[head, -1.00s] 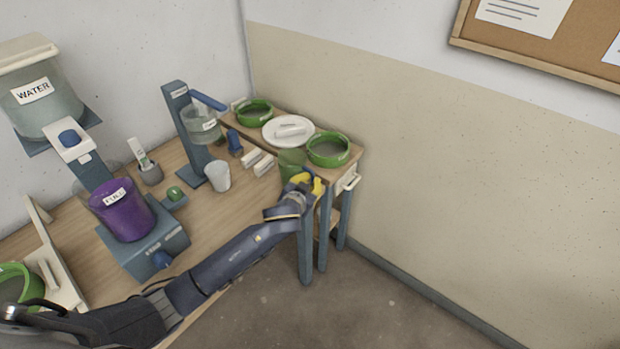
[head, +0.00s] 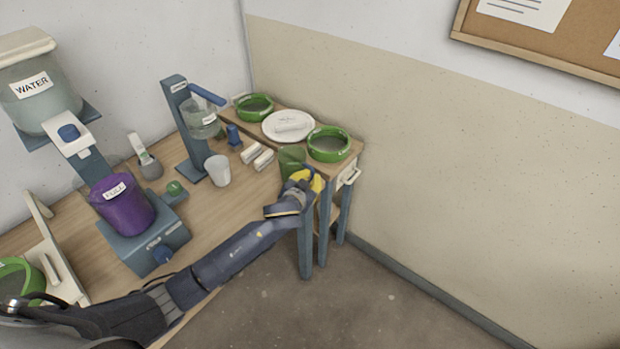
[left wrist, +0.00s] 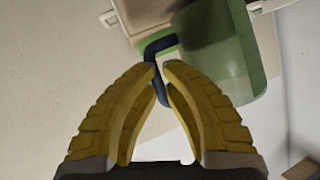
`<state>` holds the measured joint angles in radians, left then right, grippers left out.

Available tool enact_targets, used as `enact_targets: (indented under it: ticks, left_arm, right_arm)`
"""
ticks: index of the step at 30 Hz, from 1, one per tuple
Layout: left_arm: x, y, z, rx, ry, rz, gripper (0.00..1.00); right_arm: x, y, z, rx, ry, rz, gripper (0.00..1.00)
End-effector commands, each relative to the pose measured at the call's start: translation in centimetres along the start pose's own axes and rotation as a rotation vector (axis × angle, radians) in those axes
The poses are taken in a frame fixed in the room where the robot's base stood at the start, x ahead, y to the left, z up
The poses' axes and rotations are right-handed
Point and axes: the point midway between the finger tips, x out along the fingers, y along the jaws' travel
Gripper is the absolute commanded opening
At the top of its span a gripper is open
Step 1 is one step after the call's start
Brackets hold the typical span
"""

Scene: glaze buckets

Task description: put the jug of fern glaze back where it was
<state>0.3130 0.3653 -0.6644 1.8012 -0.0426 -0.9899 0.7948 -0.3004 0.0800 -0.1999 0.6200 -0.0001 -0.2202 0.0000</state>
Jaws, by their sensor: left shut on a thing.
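The jug of fern glaze (head: 292,158) is a green, see-through jug near the front edge of the bench, just left of the nearer green-rimmed bowl. It looks upright in the head view; I cannot tell whether its base touches the bench. My left gripper (head: 304,181) has yellow fingers and is shut on the jug's dark blue handle. In the left wrist view the fingertips (left wrist: 160,72) close around the handle (left wrist: 158,48), with the green jug body (left wrist: 228,45) to the upper right. My right gripper is not in view.
Green-rimmed bowls (head: 328,144) and a white plate (head: 289,125) sit on the right part of the bench. A white cup (head: 217,170), white blocks (head: 257,158), a dispenser stand (head: 186,120) and a purple bucket (head: 123,205) stand to the left. The floor (head: 380,310) in front is clear.

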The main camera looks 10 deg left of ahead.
Motion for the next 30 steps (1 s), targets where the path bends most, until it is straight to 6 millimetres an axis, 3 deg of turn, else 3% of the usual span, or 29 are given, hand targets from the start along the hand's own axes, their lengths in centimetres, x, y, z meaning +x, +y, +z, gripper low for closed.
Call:
enact_targets:
  ticks: [16, 17, 23, 30]
  left_arm:
    - [0.3, 0.2, 0.65, 0.001, 0.002, -0.001, 0.0]
    - [0.31, 0.2, 0.67, 0.001, 0.003, -0.001, 0.1]
    - [0.31, 0.19, 0.67, 0.001, 0.002, -0.001, 0.33]
    - [0.31, 0.23, 0.81, 0.0, -0.001, 0.0, 0.34]
  right_arm:
    - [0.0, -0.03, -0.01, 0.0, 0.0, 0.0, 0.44]
    - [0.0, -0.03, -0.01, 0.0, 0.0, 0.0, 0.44]
    - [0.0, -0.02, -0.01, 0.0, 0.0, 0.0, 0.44]
    - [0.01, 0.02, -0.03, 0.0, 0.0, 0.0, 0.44]
